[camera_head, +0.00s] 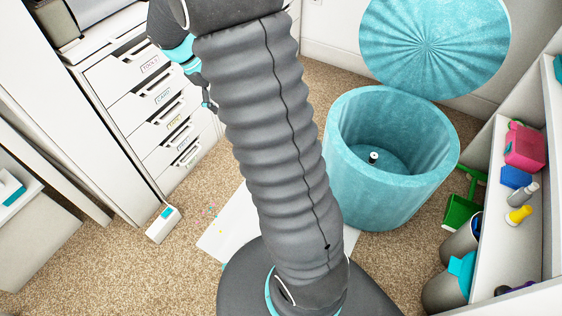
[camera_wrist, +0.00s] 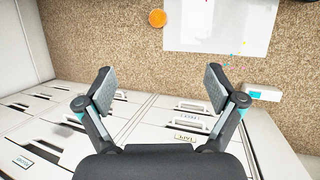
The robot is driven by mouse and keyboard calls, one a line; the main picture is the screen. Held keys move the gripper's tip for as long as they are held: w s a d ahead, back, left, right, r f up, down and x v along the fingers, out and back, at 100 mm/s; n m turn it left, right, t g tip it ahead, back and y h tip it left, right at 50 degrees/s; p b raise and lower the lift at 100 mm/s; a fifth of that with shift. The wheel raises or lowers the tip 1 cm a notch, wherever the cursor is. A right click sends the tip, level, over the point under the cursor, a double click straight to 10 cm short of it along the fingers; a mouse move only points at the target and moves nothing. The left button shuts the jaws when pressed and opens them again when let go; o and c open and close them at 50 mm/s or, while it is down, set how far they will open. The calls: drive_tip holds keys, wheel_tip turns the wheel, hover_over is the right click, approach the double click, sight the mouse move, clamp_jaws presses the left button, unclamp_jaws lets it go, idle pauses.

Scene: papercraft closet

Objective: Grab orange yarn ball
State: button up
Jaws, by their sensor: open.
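The orange yarn ball (camera_wrist: 157,18) is small and round in the wrist view. It lies on the tan carpet near the top of the picture, just left of a white sheet. My gripper (camera_wrist: 160,82) is open and empty, with its two dark fingers spread wide. The ball is beyond the fingertips, above the gap between them in the picture, and nothing touches it. In the head view I cannot see the ball; my arm covers the middle of that picture. My gripper's fingers are also mostly hidden there.
A white drawer cabinet (camera_head: 135,88) stands at left, and its drawer handles show close under my gripper in the wrist view. A teal round ottoman (camera_head: 385,205) stands open, its lid (camera_head: 435,40) behind. A white sheet (camera_wrist: 218,28) with coloured specks lies on the carpet. Shelves (camera_head: 500,220) line the right.

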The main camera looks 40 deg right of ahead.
drive_tip(key=w+d+f+n+g+h+b, duration=0.1)
drive_tip(key=d+f, duration=0.3)
drive_tip(key=f, duration=1.1)
drive_tip(key=w+d+f+n+g+h+b, duration=0.2)
drive_tip(key=d+f+n+g+h+b, duration=0.1)
drive_tip(key=f, duration=1.2)
drive_tip(key=w+d+f+n+g+h+b, duration=0.1)
drive_tip(key=d+f, duration=0.4)
drive_tip(key=f, duration=1)
drive_tip(key=shift+w+f+n+g+h+b, duration=0.2)
drive_tip(key=shift+n+g+h+b, duration=0.25)
drive_tip(key=shift+b, duration=0.4)
drive_tip(key=shift+s+d+f, duration=0.15)
drive_tip(key=shift+s+f, duration=0.05)
drive_tip(key=shift+f, duration=0.1)
drive_tip(key=x, duration=1.3)
drive_tip(key=shift+s, duration=0.25)
drive_tip(key=c, duration=1.1)
